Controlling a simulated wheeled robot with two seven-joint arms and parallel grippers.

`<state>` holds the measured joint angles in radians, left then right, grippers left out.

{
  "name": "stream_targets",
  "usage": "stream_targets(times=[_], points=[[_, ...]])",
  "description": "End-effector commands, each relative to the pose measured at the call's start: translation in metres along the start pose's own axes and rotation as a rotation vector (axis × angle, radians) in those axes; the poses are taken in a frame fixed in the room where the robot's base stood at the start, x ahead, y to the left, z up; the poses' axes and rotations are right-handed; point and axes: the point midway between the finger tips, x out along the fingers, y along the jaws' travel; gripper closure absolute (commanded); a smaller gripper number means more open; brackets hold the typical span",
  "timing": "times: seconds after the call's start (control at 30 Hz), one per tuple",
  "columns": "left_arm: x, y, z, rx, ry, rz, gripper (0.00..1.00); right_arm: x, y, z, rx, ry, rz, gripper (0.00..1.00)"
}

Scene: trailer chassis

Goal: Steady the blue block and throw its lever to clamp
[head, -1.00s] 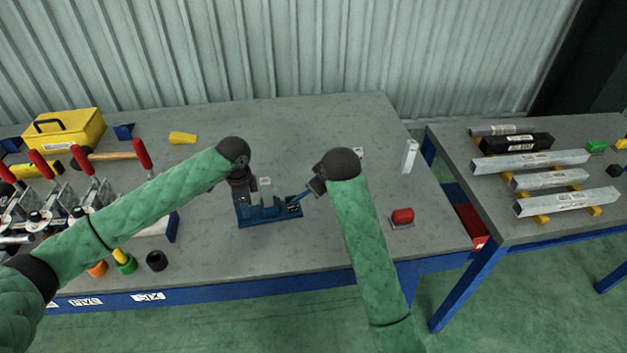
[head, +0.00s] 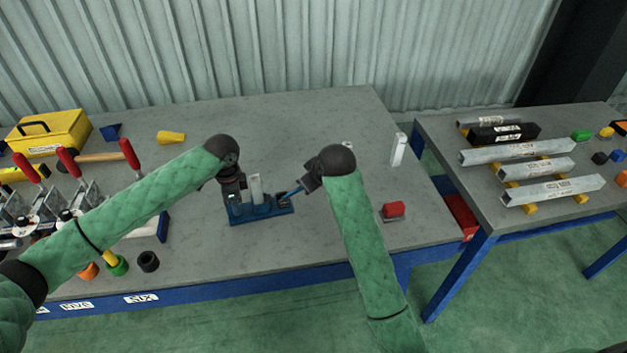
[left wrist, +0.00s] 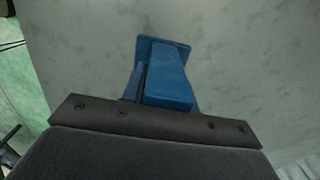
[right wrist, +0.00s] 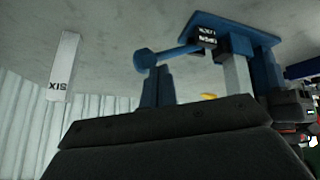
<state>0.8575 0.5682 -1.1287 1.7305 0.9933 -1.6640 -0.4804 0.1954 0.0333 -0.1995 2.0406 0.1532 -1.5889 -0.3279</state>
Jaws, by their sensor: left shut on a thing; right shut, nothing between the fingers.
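The blue block (head: 264,212) stands on the grey table with its long base flat. My left gripper (head: 238,198) is shut on its left part from above. In the right wrist view the lever (right wrist: 178,50) ends in a round blue knob. My right gripper (head: 308,186) is shut and empty at the lever's outer end; I cannot tell whether they touch.
A white block marked SIX (right wrist: 64,70) stands at the table's right (head: 398,150), near a red object (head: 393,210). Red-handled clamps (head: 68,162), a hammer (head: 105,157) and a yellow toolbox (head: 48,133) fill the left.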

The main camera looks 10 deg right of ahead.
Motion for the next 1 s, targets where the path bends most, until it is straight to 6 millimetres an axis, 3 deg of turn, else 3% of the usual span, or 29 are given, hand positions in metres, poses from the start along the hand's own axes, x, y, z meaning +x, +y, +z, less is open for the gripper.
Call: stream_targets(times=[0.3,0.47,0.63,1.0], points=[[0.000,0.000,0.000,0.000,0.000,0.000,1.00,-0.001,-0.001,0.000,0.000,0.000,0.000,1.00],[0.000,0.000,0.000,0.000,0.000,0.000,1.00,-0.011,-0.005,0.000,-0.001,0.001,0.000,1.00],[0.000,0.000,0.000,0.000,0.000,0.000,1.00,-0.037,-0.017,0.000,-0.002,0.002,0.001,1.00],[0.000,0.000,0.000,0.000,0.000,0.000,1.00,-0.105,-0.002,0.011,0.000,0.001,0.002,1.00]])
